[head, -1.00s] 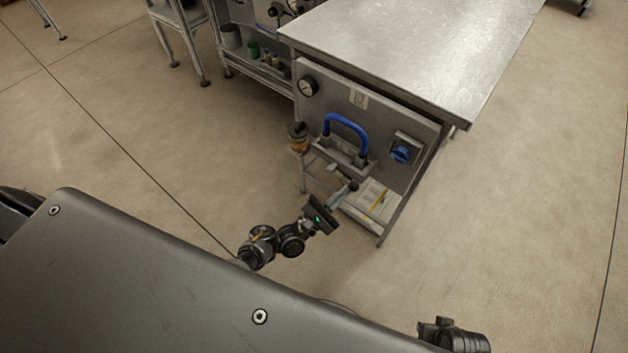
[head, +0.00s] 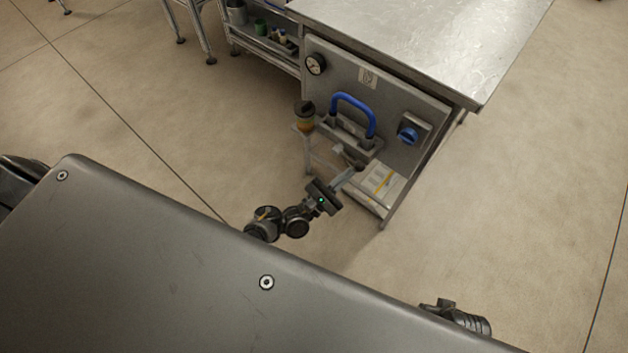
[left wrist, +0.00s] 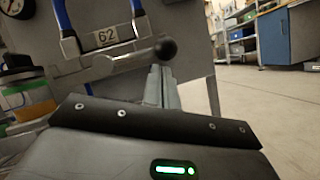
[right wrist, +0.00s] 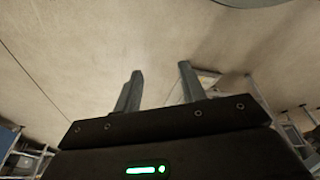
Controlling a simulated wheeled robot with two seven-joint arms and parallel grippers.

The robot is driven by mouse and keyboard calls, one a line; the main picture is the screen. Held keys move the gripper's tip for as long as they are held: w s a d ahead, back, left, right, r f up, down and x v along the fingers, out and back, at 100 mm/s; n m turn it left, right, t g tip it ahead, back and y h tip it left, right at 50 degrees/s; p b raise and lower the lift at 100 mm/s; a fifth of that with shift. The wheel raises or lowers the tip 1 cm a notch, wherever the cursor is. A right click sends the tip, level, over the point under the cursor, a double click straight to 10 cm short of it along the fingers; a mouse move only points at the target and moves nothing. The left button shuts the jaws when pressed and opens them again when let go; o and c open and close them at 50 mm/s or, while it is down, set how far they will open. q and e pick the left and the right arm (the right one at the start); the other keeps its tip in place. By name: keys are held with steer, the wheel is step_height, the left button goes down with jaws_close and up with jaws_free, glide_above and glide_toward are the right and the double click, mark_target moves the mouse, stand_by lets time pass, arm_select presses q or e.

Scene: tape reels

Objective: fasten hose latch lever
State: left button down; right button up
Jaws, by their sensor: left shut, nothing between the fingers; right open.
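A blue hose (head: 355,108) arches over a grey latch bracket on the panel of the bench; its lower ends also show in the left wrist view (left wrist: 64,18). The latch lever (left wrist: 122,60) is a thin bar that ends in a black ball knob (left wrist: 165,49), beside a plate marked 62. My left gripper (head: 348,176) is shut and empty, its fingertips (left wrist: 160,74) close below the knob; whether they touch it I cannot tell. My right gripper (right wrist: 158,80) is open and empty over bare floor. Its fingers do not show in the head view.
A jar with amber contents (head: 304,117) stands left of the latch. A blue knob (head: 408,134) and a gauge (head: 316,64) are on the panel (head: 385,95). Papers (head: 378,186) lie on a low shelf. The floor right of the bench is clear.

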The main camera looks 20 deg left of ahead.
arm_select(q)
steer(key=w+a+f+b+v, duration=0.1)
steer(key=b+v, duration=0.2)
steer(key=v, duration=0.9)
steer(key=shift+f, duration=0.4)
arm_select(e)
steer(key=w+v, duration=0.1)
steer(key=v, duration=0.6)
steer(key=shift+r+t, duration=0.3)
steer(key=shift+r, duration=0.1)
steer(key=shift+s+f, duration=0.15)
steer(key=shift+s, duration=0.05)
